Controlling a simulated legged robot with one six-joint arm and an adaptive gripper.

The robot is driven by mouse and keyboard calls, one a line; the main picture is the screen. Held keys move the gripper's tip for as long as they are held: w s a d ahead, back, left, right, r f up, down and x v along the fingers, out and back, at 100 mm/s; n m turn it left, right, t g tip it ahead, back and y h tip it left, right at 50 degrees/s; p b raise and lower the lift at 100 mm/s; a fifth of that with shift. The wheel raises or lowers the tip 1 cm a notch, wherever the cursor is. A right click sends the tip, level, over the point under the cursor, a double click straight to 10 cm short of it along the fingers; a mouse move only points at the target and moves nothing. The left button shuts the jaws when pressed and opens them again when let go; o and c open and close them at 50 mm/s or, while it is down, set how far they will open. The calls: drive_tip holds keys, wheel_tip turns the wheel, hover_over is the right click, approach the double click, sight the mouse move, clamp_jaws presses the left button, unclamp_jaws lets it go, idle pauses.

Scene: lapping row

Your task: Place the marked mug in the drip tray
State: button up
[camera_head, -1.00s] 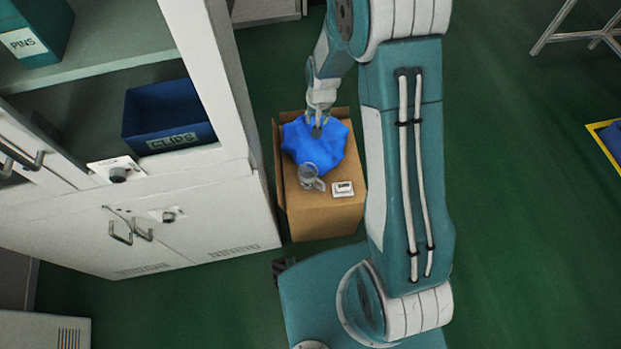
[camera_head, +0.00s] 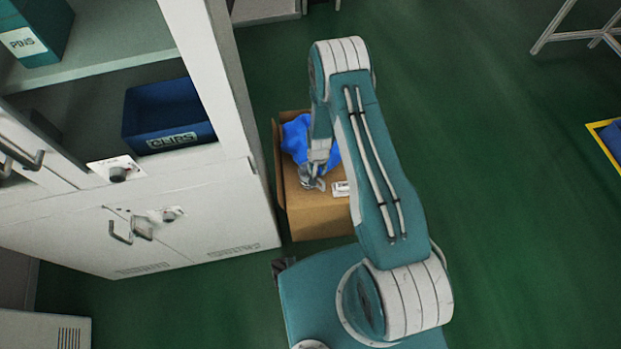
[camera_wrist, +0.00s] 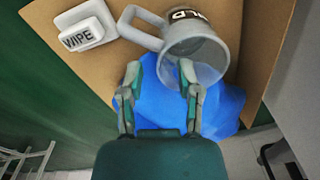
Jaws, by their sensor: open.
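The mug (camera_wrist: 198,48) is grey and see-through, with a black label ending in "LD" and a loop handle toward the white box. It is on the cardboard box, beside a crumpled blue cloth or bag (camera_wrist: 222,108). In the head view the mug is mostly hidden by my gripper (camera_head: 315,178). In the wrist view my gripper (camera_wrist: 160,82) is open, with its fingertips close to the mug's near side. One fingertip overlaps the mug in the picture; I cannot tell whether they touch. I cannot make out a drip tray.
The cardboard box (camera_head: 315,222) also bears a white "WIPE" block (camera_wrist: 88,30). A white cabinet (camera_head: 200,225) stands close on the left, with a blue "CLIPS" bin (camera_head: 168,112) on its shelf. Green floor is free at right, near a yellow-edged blue item (camera_head: 612,138).

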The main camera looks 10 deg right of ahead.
drive_tip(key=shift+f, duration=3)
clamp_jaws()
